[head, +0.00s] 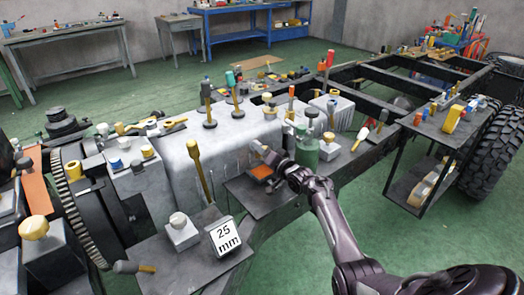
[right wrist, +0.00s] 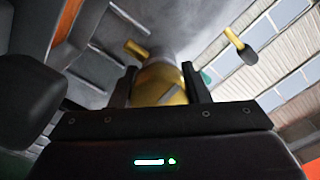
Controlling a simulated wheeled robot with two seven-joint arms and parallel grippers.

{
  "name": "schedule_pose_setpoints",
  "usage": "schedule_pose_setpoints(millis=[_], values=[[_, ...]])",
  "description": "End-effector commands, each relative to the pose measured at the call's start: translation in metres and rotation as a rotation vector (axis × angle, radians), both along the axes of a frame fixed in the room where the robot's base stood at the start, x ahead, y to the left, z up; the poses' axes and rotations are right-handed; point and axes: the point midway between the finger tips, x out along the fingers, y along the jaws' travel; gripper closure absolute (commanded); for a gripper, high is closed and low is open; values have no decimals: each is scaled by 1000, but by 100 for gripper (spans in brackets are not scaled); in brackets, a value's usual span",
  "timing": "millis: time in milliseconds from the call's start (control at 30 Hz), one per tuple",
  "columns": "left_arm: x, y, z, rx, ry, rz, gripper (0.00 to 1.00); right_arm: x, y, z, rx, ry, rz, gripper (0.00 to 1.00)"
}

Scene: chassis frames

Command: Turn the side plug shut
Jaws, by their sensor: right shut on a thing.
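My right gripper (head: 262,150) reaches in from the lower right of the head view, against the side of the large grey engine housing (head: 232,135). In the right wrist view its two dark fingers (right wrist: 160,76) stand on either side of a rounded yellow plug (right wrist: 160,88) and are shut on it. I take this to be the side plug. In the head view the gripper hides the plug, so I cannot tell how far it is turned. My left gripper is not in view.
A tall yellow-knobbed rod (head: 198,168) stands left of the gripper, and a green cylinder (head: 307,150) stands close to its right. Open green floor (head: 400,240) lies to the right.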

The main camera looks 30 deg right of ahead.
Motion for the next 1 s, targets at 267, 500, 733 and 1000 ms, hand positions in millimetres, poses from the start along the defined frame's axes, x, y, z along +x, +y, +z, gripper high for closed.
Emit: schedule_pose_setpoints(millis=[267, 500, 733, 1000], values=[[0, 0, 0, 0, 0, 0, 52, 0, 0, 0, 2, -1, -1, 36], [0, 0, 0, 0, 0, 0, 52, 0, 0, 0, 0, -1, -1, 36], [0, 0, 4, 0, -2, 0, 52, -19, -1, -1, 1, 2, -1, 36], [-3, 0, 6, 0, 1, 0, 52, -61, -5, -1, 0, 1, -1, 36]])
